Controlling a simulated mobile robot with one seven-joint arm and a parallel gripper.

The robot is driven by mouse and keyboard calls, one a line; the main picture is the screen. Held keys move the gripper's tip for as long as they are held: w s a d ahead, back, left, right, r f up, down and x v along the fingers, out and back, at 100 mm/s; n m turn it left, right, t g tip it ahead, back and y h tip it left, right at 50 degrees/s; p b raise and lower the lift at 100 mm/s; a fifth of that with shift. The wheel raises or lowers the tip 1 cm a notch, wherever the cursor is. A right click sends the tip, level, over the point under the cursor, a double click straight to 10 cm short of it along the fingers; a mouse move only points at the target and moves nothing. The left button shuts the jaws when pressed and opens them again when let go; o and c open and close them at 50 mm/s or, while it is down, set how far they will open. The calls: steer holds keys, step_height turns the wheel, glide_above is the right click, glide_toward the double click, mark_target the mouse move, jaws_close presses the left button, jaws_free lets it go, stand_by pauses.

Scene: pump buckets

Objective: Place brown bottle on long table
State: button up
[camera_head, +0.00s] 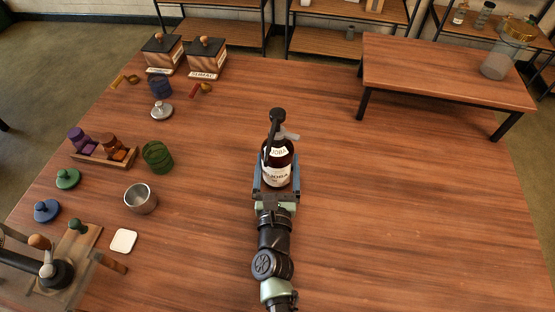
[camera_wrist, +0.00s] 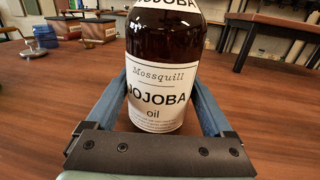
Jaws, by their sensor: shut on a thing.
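The brown bottle (camera_head: 277,168) has a black pump top and a white label reading "JOJOBA oil". It stands upright near the middle of the large wooden table (camera_head: 390,240). My gripper (camera_head: 277,180) reaches it from the near side, with its blue fingers shut on both sides of the bottle. The wrist view shows the bottle (camera_wrist: 163,60) between the fingers, with its label facing me. Whether its base touches the tabletop is hard to tell. A smaller raised table (camera_head: 440,78) with black legs stands at the back right of the large table.
A glass jar with a gold lid (camera_head: 497,62) stands at the raised table's right end. Two labelled boxes (camera_head: 206,55) stand at the back left.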

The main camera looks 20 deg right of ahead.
mark_target(277, 142)
jaws_close()
step_height(277, 142, up, 10)
steer(key=p, duration=0.7)
steer(key=shift+r, duration=0.15)
steer(key=s+a+f+n+t+y+p, duration=0.1)
steer(key=s+a+n+y+p, duration=0.1)
steer(key=s+a+y, duration=0.45)
steer(key=s+a+n+t+y+p, duration=0.1)
steer(key=s+a+n, duration=0.2)
steer(key=a, duration=0.7)
steer(key=s+f, duration=0.4)
steer(key=shift+s+d+f, duration=0.15)
steer(key=shift+f, duration=0.25)
